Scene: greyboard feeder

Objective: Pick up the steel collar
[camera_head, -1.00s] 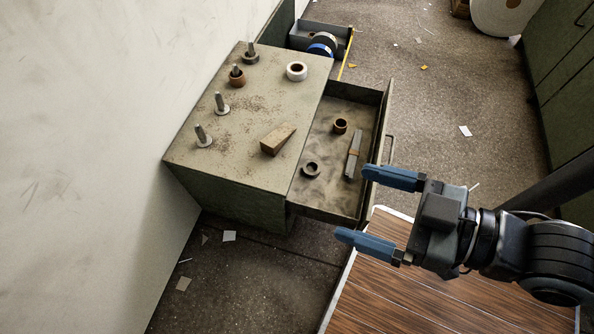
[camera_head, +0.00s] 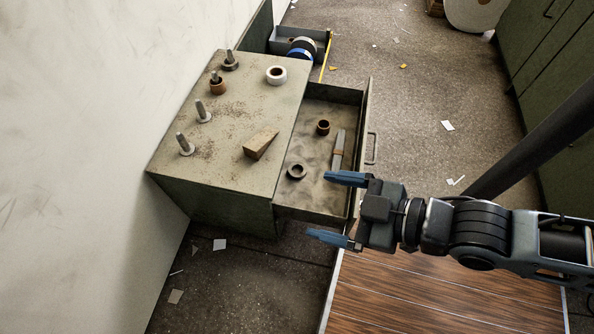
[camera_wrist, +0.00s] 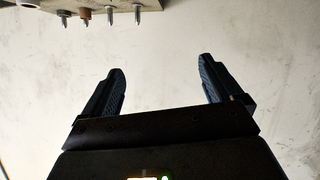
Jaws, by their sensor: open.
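A dark grey ring (camera_head: 297,171), which looks like the steel collar, lies flat in the near part of the open drawer (camera_head: 312,90). A brown, bronze-looking ring (camera_head: 323,127) stands farther back in the same drawer. Another dark collar (camera_head: 230,65) sits around the farthest peg on the cabinet top, so which one is meant is not certain. My gripper (camera_head: 317,206) is open and empty, its blue fingers near the drawer's front right corner, right of and nearer than the grey ring. In the wrist view my gripper (camera_wrist: 161,66) faces a pale wall; no ring is between the fingers.
The cabinet top (camera_head: 232,130) carries several upright pegs, a copper-coloured collar (camera_head: 217,87), a pale ring (camera_head: 276,75) and a wooden wedge (camera_head: 261,144). A grey bar (camera_head: 338,150) lies in the drawer. A bin (camera_head: 312,42) with rolls stands behind.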

